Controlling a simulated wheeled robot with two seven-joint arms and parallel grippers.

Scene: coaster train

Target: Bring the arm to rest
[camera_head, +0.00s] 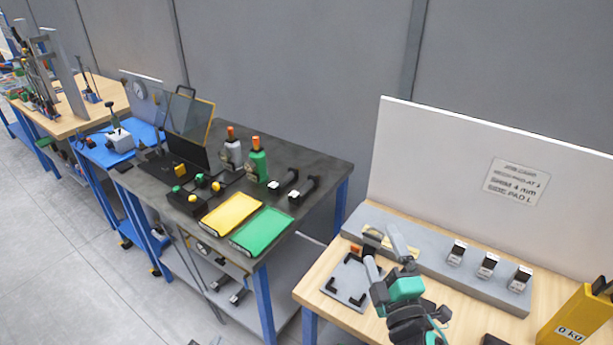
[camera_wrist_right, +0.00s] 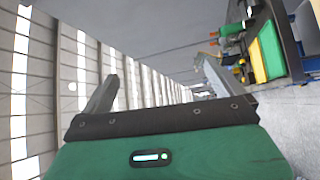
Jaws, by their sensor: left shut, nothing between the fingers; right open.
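My right gripper (camera_head: 382,252) is raised over the left part of the light wooden bench, its teal body near the bottom of the head view. Its two grey fingers are apart with nothing between them. In the right wrist view its fingers (camera_wrist_right: 158,88) also stand apart and empty. Only a small grey tip of my left gripper (camera_head: 215,341) shows at the bottom edge of the head view, over the floor; it is shut and holds nothing. The rest of the left arm is out of view.
The wooden bench bears a grey plate with black corners (camera_head: 347,282), a grey block rail (camera_head: 440,262) with several small blocks, and a yellow bin (camera_head: 575,325). A dark bench to the left bears a yellow pad (camera_head: 231,213), a green pad (camera_head: 262,231) and tools.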

